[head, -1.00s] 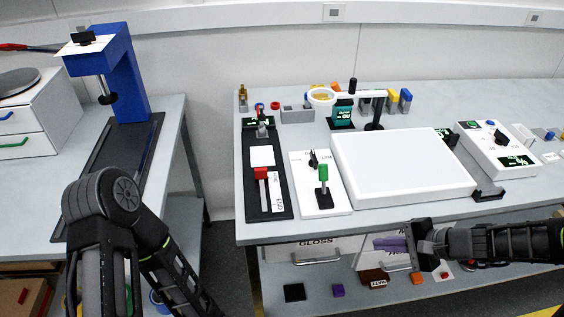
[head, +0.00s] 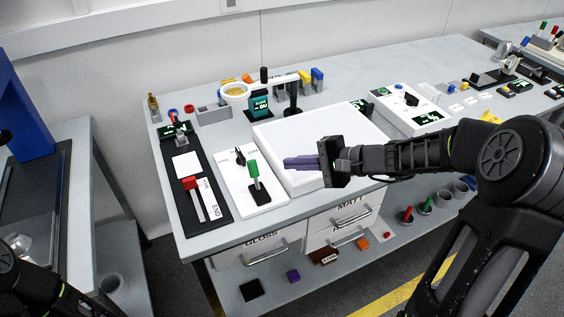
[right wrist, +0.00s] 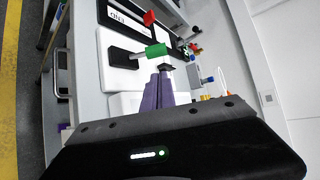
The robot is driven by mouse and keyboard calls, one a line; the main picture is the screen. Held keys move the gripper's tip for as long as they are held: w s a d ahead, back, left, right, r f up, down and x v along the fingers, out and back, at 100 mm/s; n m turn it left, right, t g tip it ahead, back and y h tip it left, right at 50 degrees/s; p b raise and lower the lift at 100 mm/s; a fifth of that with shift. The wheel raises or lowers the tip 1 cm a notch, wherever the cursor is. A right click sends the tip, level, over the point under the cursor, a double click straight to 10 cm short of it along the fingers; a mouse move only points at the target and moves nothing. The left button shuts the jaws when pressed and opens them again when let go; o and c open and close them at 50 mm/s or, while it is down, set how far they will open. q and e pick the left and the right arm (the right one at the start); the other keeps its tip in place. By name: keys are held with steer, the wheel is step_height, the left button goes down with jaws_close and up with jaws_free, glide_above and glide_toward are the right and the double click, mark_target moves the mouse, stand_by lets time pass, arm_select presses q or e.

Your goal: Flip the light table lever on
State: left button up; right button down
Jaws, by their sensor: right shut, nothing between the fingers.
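The light table (head: 310,130) is a white slab on the bench. To its left is a white panel (head: 238,192) with a green-handled lever (head: 253,169) and a small black switch (head: 240,156). The green handle also shows in the right wrist view (right wrist: 155,50), just past my fingertips. My right gripper (head: 288,163) has purple fingers, shut and empty. It comes in from the right, over the front of the light table in the picture, its tips right of the green handle and apparently apart from it. My left gripper is out of view.
A black panel (head: 212,205) with a red-handled lever (head: 190,183) stands left of the white panel. A ring magnifier (head: 237,90) on an arm reaches over the back. A white box with a display (head: 405,108) stands right of the light table. Drawers (head: 262,250) are below.

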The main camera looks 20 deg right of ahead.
mark_target(255, 175)
steer(key=p+x, duration=0.1)
steer(key=x, duration=0.8)
steer(key=shift+w+a+p, duration=0.1)
steer(key=shift+p, duration=0.2)
